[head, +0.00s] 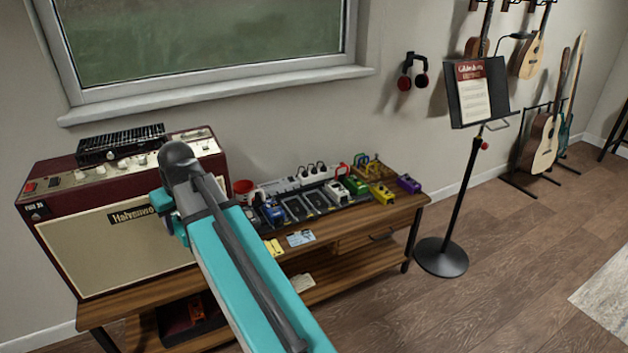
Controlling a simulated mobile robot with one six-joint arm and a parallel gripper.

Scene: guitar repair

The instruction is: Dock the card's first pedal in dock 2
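Several small pedals stand at the right of the wooden bench: a green pedal (355,185), a yellow pedal (382,194) and a purple pedal (408,184). A blue pedal (273,214) sits at the left end of a dark pedalboard (325,208) with several dark slots. Dock numbers are too small to read. A pale blue card (301,238) and a yellow card (273,247) lie at the bench's front edge; their writing is unreadable. My arm crosses in front of the amp and the bench's left part.
A maroon amp (80,245) with a black ribbed unit (122,142) on top fills the left of the bench (345,232). A red mug (243,188) stands behind the pedals. A music stand (478,95) is at the right, with open floor around its base.

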